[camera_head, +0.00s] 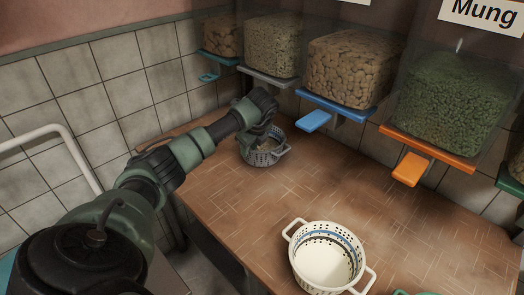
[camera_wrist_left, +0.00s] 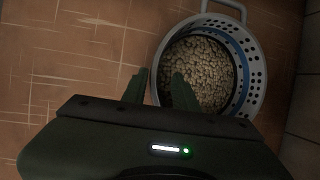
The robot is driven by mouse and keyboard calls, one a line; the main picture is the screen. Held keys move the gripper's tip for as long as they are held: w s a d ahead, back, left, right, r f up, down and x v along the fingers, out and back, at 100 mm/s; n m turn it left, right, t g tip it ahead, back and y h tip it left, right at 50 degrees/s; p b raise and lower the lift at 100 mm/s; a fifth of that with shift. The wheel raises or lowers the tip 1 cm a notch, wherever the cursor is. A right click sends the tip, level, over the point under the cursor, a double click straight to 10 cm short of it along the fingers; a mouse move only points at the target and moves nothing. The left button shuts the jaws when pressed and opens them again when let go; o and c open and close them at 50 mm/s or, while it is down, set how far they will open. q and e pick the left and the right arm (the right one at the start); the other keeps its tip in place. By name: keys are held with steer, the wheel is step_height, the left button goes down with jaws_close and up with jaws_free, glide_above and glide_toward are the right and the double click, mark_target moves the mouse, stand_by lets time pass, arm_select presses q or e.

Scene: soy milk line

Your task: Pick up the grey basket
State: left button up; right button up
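The grey basket (camera_head: 262,159) stands upright near the back left of the brown table, with pale beans or grains inside. In the left wrist view the basket (camera_wrist_left: 257,72) shows its perforated wall, a blue band and a handle at the top. My left gripper (camera_head: 262,131) is at the basket's near-left rim. In the left wrist view its two fingers (camera_wrist_left: 158,82) are apart, one outside the rim and one over the contents, with the rim between them. I cannot tell whether they touch the rim. My right gripper is not in view.
A white basket (camera_head: 327,262) stands empty at the table's front. Clear bins of beans hang above the back edge, with blue (camera_head: 314,121) and orange (camera_head: 409,169) levers sticking out. The table middle (camera_head: 270,205) is clear. A white rail (camera_head: 50,132) is at left.

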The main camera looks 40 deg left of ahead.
mark_target(244, 159)
arm_select(q)
steer(key=b+x, duration=0.3)
steer(key=x, duration=0.1)
steer(key=shift+s+a+f, duration=0.1)
steer(key=shift+a+f, duration=0.15)
steer(key=shift+f, duration=0.1)
steer(key=shift+r, duration=0.1)
steer(key=shift+c, duration=0.3)
steer(key=c, duration=0.5)
jaws_close()
